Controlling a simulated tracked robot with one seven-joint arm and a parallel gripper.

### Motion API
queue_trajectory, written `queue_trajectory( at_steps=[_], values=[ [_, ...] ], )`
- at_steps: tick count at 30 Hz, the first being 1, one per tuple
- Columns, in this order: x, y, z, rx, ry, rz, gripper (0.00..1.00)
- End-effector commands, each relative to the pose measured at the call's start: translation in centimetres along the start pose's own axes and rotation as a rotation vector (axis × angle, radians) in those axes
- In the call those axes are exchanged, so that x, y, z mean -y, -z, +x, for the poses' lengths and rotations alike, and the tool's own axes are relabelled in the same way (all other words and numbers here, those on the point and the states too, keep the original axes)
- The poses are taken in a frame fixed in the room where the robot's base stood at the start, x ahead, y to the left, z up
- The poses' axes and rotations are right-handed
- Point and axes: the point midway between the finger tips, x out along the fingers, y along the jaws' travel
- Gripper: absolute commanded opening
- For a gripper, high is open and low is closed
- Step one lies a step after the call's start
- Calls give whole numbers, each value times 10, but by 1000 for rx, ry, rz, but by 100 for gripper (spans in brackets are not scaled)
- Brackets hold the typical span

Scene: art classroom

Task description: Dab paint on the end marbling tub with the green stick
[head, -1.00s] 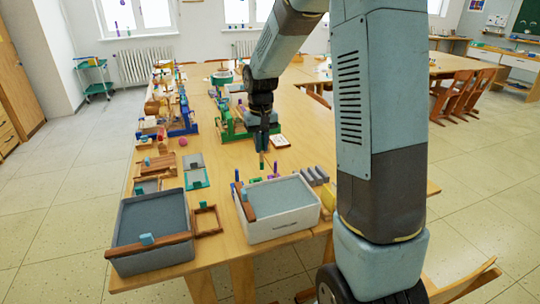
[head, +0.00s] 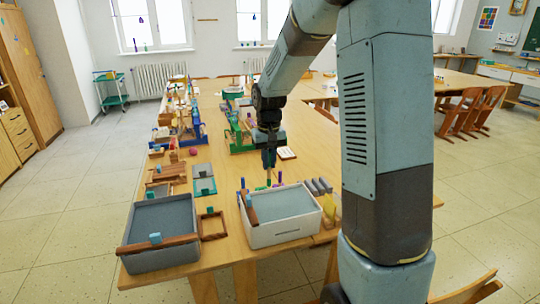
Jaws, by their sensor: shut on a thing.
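Two marbling tubs stand side by side at the near end of the table: a dark grey tub (head: 128,258) on the left and a white tub (head: 285,235) on the right. Each holds a grey-blue surface with a wooden bar on its rim. I cannot tell which one is the end tub. My gripper (head: 269,163) points down just beyond the white tub's far rim. It is shut on a thin upright stick (head: 268,178), which looks greenish but is small. I see no clear contact between stick and tub; its lower end is hard to make out.
A small wooden frame (head: 224,234) lies between the tubs. Grey cylinders (head: 320,187) and a yellow thing (head: 329,208) are by the white tub's right side. Coloured bottles stand behind it. Clutter lines the table's left edge; the table's middle right is fairly clear.

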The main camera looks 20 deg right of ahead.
Motion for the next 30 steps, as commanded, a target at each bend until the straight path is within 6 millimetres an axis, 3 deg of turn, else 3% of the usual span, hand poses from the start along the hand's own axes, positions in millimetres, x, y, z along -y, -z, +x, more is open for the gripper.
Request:
queue_trajectory(
  at_steps=[21,30],
  values=[
    [0,0,57,2,1,-1,0],
    [0,0,68,0,0,-1,0]
  ],
)
